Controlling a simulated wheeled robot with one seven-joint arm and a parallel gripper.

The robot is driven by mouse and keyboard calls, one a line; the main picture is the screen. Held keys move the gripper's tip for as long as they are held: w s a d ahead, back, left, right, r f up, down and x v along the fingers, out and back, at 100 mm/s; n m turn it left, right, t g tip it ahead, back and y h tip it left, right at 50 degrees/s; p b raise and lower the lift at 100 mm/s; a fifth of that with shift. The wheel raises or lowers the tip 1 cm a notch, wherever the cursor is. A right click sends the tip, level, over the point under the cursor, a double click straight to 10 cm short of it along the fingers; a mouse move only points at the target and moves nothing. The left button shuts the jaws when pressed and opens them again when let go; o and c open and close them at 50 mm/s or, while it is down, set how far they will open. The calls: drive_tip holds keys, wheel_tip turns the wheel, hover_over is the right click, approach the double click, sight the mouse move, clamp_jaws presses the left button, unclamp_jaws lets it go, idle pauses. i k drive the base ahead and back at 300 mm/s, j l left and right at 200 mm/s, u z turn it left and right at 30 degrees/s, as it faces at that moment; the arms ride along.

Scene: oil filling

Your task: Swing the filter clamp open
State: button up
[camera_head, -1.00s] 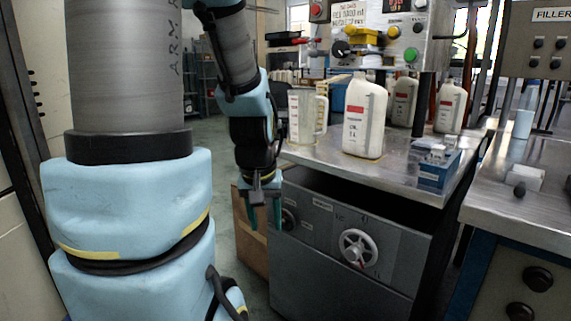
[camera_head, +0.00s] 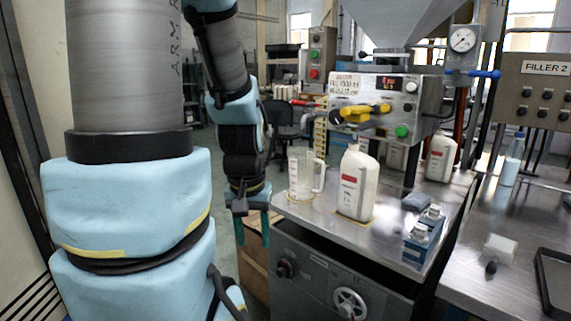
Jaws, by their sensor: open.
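No part is clearly readable as the filter clamp. My gripper (camera_head: 252,228) hangs fingers down, open and empty, left of the bench's front corner. It is apart from the machine, lower and to its left. Its green fingers are small in the picture.
On the bench top (camera_head: 330,222) stand a clear measuring jug (camera_head: 303,177), a white bottle (camera_head: 357,185) and a blue block-like fixture (camera_head: 423,235). A handwheel (camera_head: 349,303) is on the cabinet front below. A second bench (camera_head: 478,262) is on the right. Floor shows left of my gripper.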

sight(362, 55)
drive_tip(key=z, duration=1)
